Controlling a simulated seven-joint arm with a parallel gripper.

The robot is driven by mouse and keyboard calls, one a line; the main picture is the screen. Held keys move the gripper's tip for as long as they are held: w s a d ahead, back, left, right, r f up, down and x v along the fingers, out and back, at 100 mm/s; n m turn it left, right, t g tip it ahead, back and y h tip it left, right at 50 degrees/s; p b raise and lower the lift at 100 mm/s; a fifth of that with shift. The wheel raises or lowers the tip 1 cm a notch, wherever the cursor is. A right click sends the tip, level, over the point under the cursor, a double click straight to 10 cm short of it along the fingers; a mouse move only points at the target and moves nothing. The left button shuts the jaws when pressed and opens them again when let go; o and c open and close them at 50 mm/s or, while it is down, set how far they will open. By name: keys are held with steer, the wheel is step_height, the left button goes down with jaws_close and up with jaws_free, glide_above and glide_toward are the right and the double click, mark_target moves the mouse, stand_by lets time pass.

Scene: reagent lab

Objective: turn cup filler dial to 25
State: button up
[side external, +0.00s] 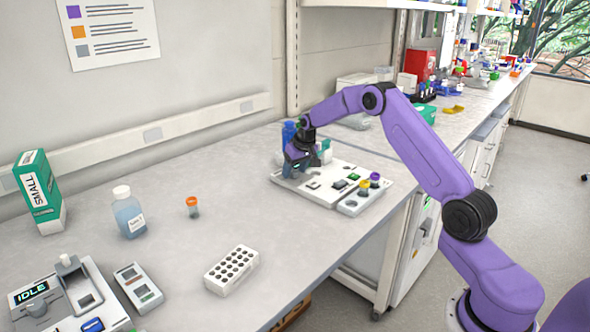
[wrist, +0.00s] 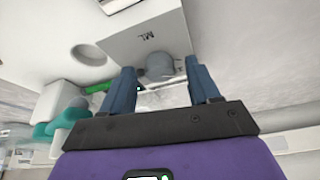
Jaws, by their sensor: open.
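In the wrist view a grey round dial (wrist: 160,66) sits on a pale panel (wrist: 135,40) marked "ML", which appears upside down. My gripper (wrist: 158,72) is open, with one blue finger on either side of the dial. I cannot tell whether the fingers touch it or how deep it lies between them. No dial setting is readable. In the side external view my gripper (side external: 296,163) is low over the back left of a white bench unit (side external: 320,193); the dial is hidden there behind my gripper and arm.
A blue bottle (side external: 288,132) stands just behind my gripper. Capped vials (side external: 364,188) sit at the unit's right. The bench between is clear.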

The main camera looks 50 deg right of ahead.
steer(key=shift+f, duration=0.15)
steer(key=c, duration=1)
steer(key=shift+c, duration=0.2)
steer(key=shift+m, duration=0.4)
steer(key=m, duration=0.2)
steer(key=m+h, duration=0.1)
steer(key=shift+w+a+m+g+h, duration=0.1)
steer(key=shift+a+m+g+h, duration=0.1)
steer(key=shift+m+g+h, duration=0.15)
steer(key=m+g+h, duration=0.1)
steer(key=m, duration=0.3)
steer(key=shift+w+m, duration=0.1)
steer(key=shift+m, duration=0.25)
steer(key=m+g, duration=0.1)
steer(key=m, duration=0.1)
steer(key=m+g+h, duration=0.1)
steer(key=m, duration=0.1)
steer(key=shift+w+m, duration=0.1)
steer(key=shift+m, duration=0.2)
steer(key=shift+w+m+g, duration=0.1)
steer(key=shift+m+g, duration=0.45)
steer(key=shift+m, duration=1.05)
steer(key=shift+a+m+g, duration=0.1)
steer(key=shift+m+g, duration=0.2)
steer(key=shift+m, duration=0.3)
